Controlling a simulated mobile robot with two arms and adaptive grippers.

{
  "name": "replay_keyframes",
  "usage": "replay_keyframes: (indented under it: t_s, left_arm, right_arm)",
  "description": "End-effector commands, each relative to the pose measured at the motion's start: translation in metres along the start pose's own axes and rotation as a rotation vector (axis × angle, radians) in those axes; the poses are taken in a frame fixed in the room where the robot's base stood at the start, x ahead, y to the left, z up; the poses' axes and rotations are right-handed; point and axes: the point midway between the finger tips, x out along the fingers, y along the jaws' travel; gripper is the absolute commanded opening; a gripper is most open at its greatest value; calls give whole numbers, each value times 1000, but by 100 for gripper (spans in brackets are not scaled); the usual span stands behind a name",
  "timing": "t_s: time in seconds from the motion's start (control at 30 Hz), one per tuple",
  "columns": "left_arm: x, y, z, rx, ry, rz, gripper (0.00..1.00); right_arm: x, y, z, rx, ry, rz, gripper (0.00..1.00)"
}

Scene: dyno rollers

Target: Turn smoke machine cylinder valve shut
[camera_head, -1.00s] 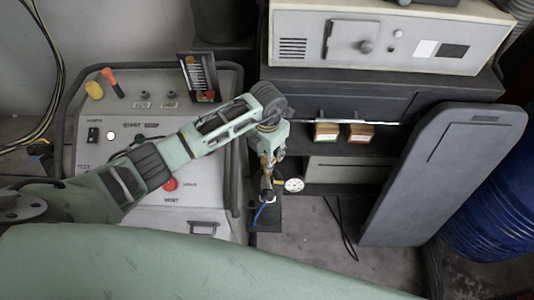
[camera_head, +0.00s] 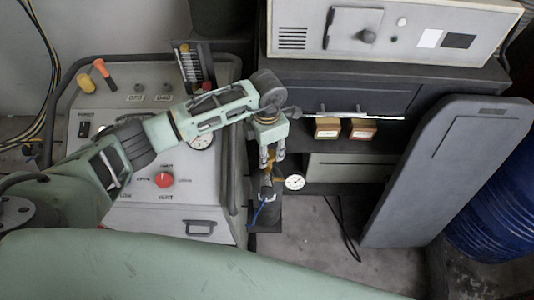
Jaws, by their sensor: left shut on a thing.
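My left gripper (camera_head: 270,162) points down at the top of a dark gas cylinder (camera_head: 267,212) between the control console and the shelf unit. Its fingers are shut on the cylinder's valve, which they mostly hide. A round white pressure gauge (camera_head: 294,182) sticks out to the right of the valve. How far the valve is turned cannot be told. My right gripper is not in view.
The control console (camera_head: 205,190) with a red knob (camera_head: 164,180) lies under my left arm. A shelf holds two small boxes (camera_head: 327,128). A large grey panel (camera_head: 440,170) and a blue barrel (camera_head: 497,210) stand at the right. A black cable lies on the floor (camera_head: 320,245).

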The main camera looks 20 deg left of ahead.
Motion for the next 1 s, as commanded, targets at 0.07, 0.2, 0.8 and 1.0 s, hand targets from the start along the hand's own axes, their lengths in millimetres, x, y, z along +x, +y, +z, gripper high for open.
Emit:
replay_keyframes:
  t_s: [0.07, 0.2, 0.8, 1.0]
  left_arm:
    - [3, 6, 0, 68, 0, 14, 9]
    - [3, 6, 0, 190, 1, 13, 9]
    - [-1, 5, 3, 483, -1, 13, 9]
    - [-2, 5, 3, 498, -1, 13, 9]
  right_arm:
    - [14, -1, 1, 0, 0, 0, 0]
    - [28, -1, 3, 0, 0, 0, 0]
    - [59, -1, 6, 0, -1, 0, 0]
    - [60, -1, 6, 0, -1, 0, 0]
